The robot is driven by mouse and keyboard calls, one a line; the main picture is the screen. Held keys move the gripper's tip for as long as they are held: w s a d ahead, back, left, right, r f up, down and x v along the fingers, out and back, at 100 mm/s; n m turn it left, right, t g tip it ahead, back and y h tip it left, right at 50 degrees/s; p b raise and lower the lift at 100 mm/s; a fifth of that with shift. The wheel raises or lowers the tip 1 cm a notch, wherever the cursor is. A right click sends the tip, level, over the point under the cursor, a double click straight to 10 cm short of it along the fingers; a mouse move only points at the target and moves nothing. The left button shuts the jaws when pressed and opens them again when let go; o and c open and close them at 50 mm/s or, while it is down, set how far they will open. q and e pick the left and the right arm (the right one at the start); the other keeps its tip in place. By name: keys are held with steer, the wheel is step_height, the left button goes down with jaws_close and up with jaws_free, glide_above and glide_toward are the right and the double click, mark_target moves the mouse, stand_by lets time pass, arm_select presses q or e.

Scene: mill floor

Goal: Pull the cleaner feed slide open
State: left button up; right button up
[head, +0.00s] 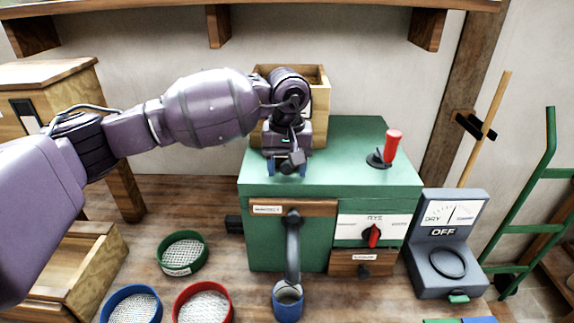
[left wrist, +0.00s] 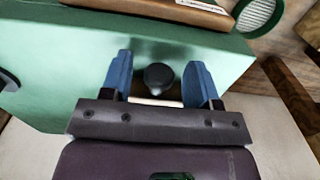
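The green cleaner (head: 345,150) stands on the bench with a wooden hopper box (head: 318,82) at the back of its top. A dark round knob, seemingly the feed slide's (left wrist: 159,75), shows in the left wrist view in front of a pale strip. My left gripper (head: 287,167) is low over the cleaner's top, in front of the hopper. Its blue fingers (left wrist: 160,82) are open, one on each side of the knob, with a visible gap on both sides. The slide itself is mostly hidden by the gripper. My right gripper is not in view.
A red-handled lever (head: 392,147) stands on the cleaner's top right. A spout (head: 292,250) with a blue cup hangs in front. Green, blue and red sieves (head: 182,252) lie at front left. A shelf (head: 300,5) runs above.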

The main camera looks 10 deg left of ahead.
mark_target(287, 164)
arm_select(q)
step_height(287, 164, up, 9)
steer(key=shift+r+b, duration=0.15)
steer(key=shift+b, duration=0.3)
steer(key=shift+r, duration=0.75)
